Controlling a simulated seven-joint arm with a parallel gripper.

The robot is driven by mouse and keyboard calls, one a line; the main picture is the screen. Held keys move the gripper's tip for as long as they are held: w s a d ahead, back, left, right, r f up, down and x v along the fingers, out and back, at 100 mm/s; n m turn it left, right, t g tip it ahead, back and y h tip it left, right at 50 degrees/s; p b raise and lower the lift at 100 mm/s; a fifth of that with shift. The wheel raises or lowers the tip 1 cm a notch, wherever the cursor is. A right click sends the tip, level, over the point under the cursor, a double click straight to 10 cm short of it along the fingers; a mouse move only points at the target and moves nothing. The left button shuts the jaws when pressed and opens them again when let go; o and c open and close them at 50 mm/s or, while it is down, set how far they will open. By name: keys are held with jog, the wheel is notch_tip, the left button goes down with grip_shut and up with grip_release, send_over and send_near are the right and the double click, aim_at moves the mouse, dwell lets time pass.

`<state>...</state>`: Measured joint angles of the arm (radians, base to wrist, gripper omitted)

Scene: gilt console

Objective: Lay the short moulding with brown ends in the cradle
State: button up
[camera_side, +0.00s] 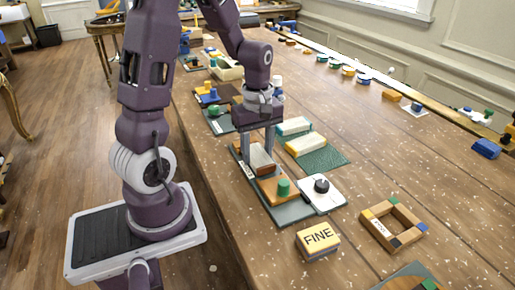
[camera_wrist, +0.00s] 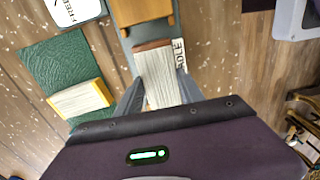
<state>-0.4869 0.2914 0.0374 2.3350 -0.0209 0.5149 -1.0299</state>
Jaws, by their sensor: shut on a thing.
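My gripper (camera_side: 258,153) points down over a dark grey board (camera_side: 292,213) and is shut on the short moulding with brown ends (camera_wrist: 158,78). The moulding has a ribbed whitish body, and its brown near end shows in the wrist view. It also shows between the fingers in the side view (camera_side: 261,156). My gripper's body hides its other end. I cannot tell whether the moulding touches anything below. A partly hidden label lies beside it on the board. I cannot make out the cradle clearly; the moulding and fingers cover that part of the board.
An orange-brown block (camera_side: 269,190) with a green knob stands on the same board. A moulding with yellow ends (camera_side: 306,144) lies on a green mat (camera_side: 328,160). A teal-ended moulding (camera_side: 293,126) lies behind. A white plate with a black knob (camera_side: 322,190) and a FINE block (camera_side: 317,238) are nearby.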

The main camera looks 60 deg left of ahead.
jog(key=shift+f, duration=0.2)
dwell(0.4)
jog(key=o, duration=1.5)
jog(key=shift+c, duration=0.2)
notch_tip(320, 180, up, 7)
jog(key=shift+r, duration=0.1)
